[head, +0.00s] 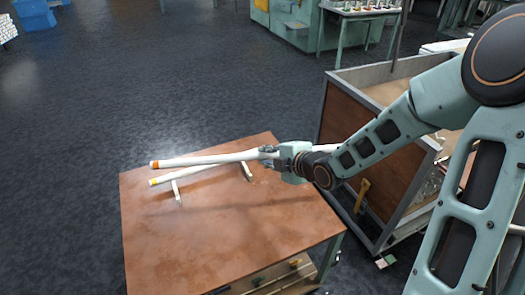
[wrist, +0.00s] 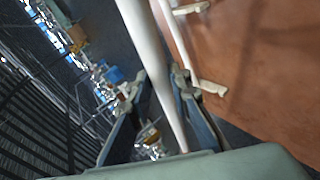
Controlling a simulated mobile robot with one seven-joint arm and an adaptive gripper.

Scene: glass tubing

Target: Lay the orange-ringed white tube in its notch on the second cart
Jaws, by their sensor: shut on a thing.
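The orange-ringed white tube (head: 205,160) is in my gripper (head: 268,152), its orange end out to the left over the second cart (head: 215,225). In the wrist view the tube (wrist: 146,45) runs between the two fingers of my gripper (wrist: 155,88), which is shut on it. It appears above the cart top, beside a yellow-ringed white tube (head: 172,179). That tube lies across two pale notched supports (head: 177,192), (head: 247,171). The held tube's notch cannot be made out clearly. My arm hides part of its right side.
A brown-sided cart with a grey frame (head: 345,130) stands close on the right, behind my arm. A green bench (head: 290,22) is far back. The front of the copper-brown cart top is bare. Rods lie on its lower shelf (head: 275,282). Dark floor is open on the left.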

